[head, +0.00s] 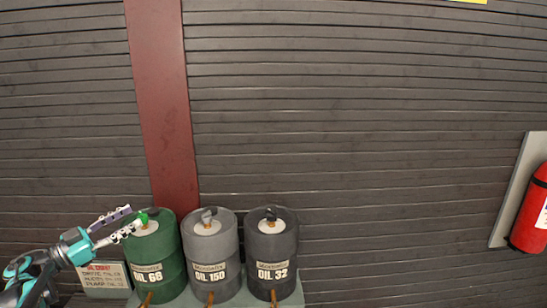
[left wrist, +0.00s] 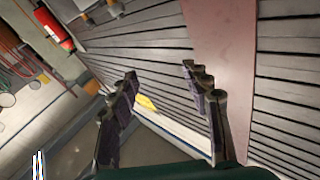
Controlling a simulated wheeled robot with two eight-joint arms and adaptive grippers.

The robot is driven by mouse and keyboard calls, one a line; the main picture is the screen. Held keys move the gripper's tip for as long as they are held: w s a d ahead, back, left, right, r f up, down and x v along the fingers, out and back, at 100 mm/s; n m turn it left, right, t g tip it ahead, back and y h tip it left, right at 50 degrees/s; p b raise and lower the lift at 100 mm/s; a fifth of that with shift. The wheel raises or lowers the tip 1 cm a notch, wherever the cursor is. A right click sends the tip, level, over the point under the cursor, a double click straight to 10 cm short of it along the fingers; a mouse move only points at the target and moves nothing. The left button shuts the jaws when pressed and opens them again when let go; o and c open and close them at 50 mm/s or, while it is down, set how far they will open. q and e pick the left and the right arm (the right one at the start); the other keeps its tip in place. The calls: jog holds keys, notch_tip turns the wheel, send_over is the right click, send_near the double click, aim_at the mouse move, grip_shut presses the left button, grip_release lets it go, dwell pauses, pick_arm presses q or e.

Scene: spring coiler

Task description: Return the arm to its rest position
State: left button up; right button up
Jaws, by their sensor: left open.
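My left arm comes in from the lower left in the head view. Its left gripper (head: 134,219) is open, with its two fingers apart beside the top of the green OIL 68 drum (head: 160,258). A small bright green piece (head: 144,218) on that drum's top shows by the fingertips; I cannot tell whether they touch it. In the left wrist view the gripper (left wrist: 160,70) has its fingers spread with nothing between them but the background. My right gripper is in neither view.
A grey OIL 150 drum (head: 211,262) and a dark OIL 32 drum (head: 272,258) stand right of the green one on a pale ledge (head: 290,301). A sign (head: 103,277) is behind my arm. A red beam (head: 160,90) runs up the slatted wall. A fire extinguisher (head: 533,212) hangs far right.

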pick_arm(q)
jog(key=w+d+r+n+t+y+b, duration=0.2)
jog(key=d+r+n+t+y, duration=0.15)
jog(key=r+t+y, duration=0.35)
jog(key=s+d+f+n+g+y+b, duration=0.2)
jog(key=s+d+f+g, duration=0.2)
jog(key=s+f, duration=0.6)
jog(key=s+d+f+n+g+y+b, duration=0.2)
jog(key=s+d+f+g, duration=0.3)
jog(key=f, duration=1)
jog(key=s+d+f+n+g+y+b, duration=0.2)
jog(key=s+d+f+g, duration=0.3)
jog(key=s+d+f, duration=0.4)
jog(key=s+f+n, duration=0.1)
jog(key=s+f, duration=0.3)
jog(key=s, duration=0.2)
jog(key=shift+f+y, duration=0.15)
jog(key=shift+y, duration=0.15)
